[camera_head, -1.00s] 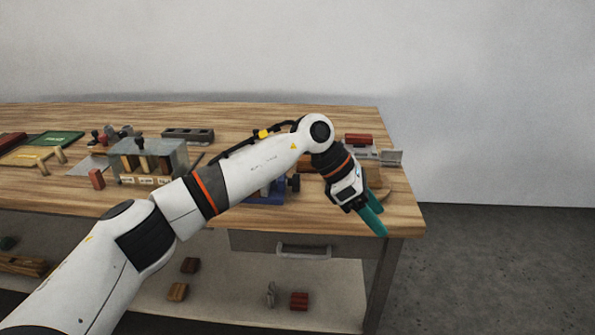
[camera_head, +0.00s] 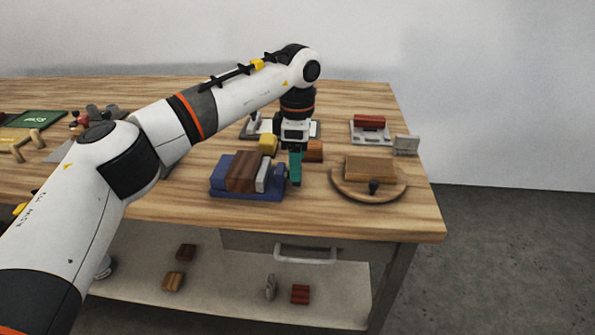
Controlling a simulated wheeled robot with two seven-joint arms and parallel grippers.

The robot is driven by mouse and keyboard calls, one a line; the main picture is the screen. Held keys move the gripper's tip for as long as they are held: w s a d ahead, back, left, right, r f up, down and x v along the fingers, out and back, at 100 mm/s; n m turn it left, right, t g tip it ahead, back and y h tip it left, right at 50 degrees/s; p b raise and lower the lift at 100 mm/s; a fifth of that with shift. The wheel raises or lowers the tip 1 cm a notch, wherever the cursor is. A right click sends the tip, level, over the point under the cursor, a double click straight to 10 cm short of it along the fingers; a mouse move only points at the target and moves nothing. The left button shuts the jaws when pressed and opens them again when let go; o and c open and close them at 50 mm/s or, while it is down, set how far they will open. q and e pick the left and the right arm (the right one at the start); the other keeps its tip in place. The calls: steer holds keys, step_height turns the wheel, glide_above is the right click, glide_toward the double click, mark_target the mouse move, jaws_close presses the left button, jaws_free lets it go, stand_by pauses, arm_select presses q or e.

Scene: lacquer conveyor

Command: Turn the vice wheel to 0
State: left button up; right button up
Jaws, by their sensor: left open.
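The blue vice (camera_head: 222,184) sits near the front of the wooden bench, with a dark brown wooden block (camera_head: 246,170) between its jaws. A light grey plate stands at the right of the block. My left gripper (camera_head: 295,175) points down at the vice's right end, its teal fingers nearly in line with my view. It is open. The vice wheel is not clearly visible; the gripper covers that end, so I cannot tell the wheel's setting or whether the fingers touch it. My right gripper is out of view.
A round wooden board (camera_head: 345,192) with a block and dark knob stands right of the vice. Yellow (camera_head: 268,144) and orange-brown (camera_head: 313,150) blocks lie close behind the gripper. A red-topped fixture (camera_head: 370,123) stands at the back right. The bench front before the vice is clear.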

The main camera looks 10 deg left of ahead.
mark_target(287, 174)
arm_select(q)
steer(key=shift+f, duration=1.6)
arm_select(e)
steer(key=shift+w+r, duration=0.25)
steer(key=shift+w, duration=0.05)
arm_select(q)
steer(key=c, duration=0.9)
steer(key=shift+c, duration=0.3)
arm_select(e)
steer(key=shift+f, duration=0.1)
